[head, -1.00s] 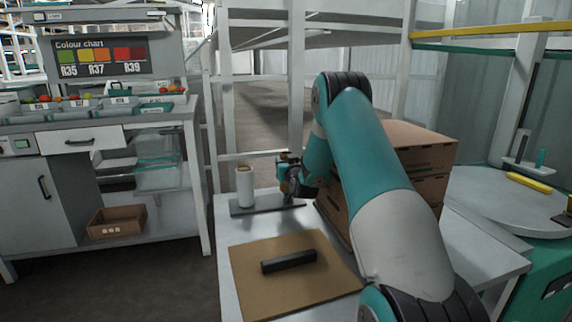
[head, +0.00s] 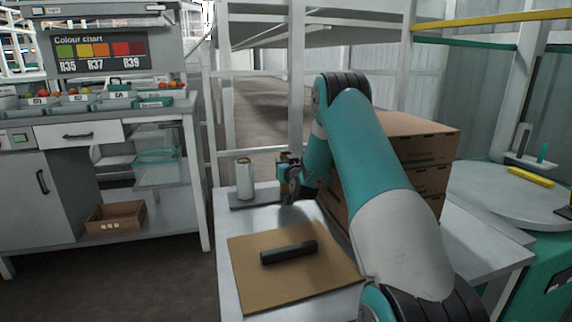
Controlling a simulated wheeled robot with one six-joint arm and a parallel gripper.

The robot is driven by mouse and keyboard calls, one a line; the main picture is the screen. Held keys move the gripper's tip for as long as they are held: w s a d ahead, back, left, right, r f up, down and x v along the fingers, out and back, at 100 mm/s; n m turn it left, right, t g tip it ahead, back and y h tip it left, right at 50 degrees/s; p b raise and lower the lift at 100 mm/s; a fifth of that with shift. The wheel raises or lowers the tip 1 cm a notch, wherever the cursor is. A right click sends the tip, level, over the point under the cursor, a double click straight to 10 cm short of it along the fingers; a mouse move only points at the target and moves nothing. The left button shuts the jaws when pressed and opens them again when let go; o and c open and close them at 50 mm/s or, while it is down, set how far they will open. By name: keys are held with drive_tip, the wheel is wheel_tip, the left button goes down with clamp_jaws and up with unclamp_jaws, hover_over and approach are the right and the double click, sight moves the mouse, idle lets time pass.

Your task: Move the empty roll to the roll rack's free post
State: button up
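The roll rack (head: 252,202) is a dark flat base near the back left of the white table. A white roll (head: 245,180) stands upright at its left end. My gripper (head: 287,183) is at the rack's right end, a little right of the white roll. It is small and partly hidden by my own wrist and forearm, so I cannot tell whether its fingers are open or shut. I cannot make out the empty roll or the free post clearly; that end of the rack is hidden behind my gripper.
A black bar (head: 289,252) lies on a brown board (head: 255,290) at the table's front. Stacked cardboard boxes (head: 428,150) stand right, behind my arm. A round grey turntable (head: 500,200) is far right. A sorting bench (head: 190,110) stands left across a gap.

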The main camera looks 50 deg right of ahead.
drive_tip(key=o, duration=1)
drive_tip(key=shift+c, duration=0.2)
drive_tip(key=shift+r+p, duration=2.4)
drive_tip(key=shift+r, duration=1.6)
